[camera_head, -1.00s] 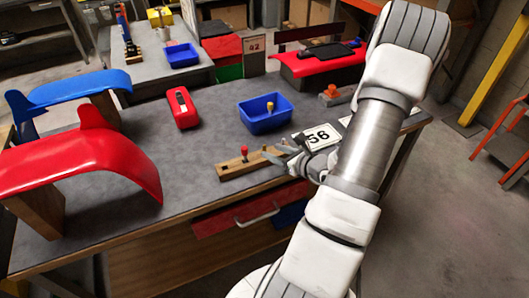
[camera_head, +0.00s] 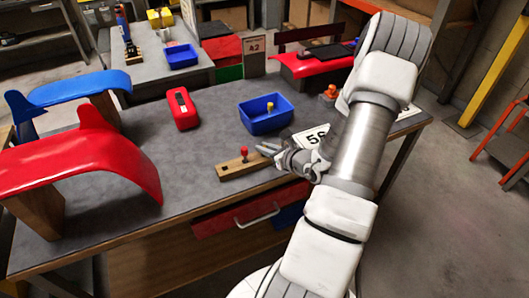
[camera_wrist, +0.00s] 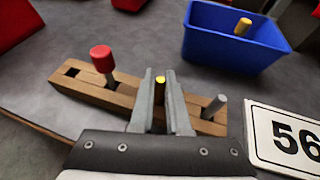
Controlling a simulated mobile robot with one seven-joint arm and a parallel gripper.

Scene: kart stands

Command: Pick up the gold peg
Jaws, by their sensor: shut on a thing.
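A gold peg (camera_wrist: 160,85) stands upright between my fingers in the wrist view, at the wooden block with holes (camera_wrist: 122,93). My gripper (camera_wrist: 161,78) is shut on this peg; the fingers hide its lower part, so I cannot tell whether it is still seated. In the head view my gripper (camera_head: 264,151) is over the right part of the block (camera_head: 230,170). The block also holds a red-headed peg (camera_wrist: 102,60) left of my gripper and a grey peg (camera_wrist: 215,106) right of it. Another gold peg (camera_wrist: 242,26) stands in the blue bin (camera_wrist: 225,48).
The blue bin (camera_head: 248,122) stands behind the block. A number card (camera_wrist: 285,140) lies right of the block. A red case (camera_head: 183,108) and red and blue curved panels (camera_head: 85,160) are to the left. The grey tabletop between is clear.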

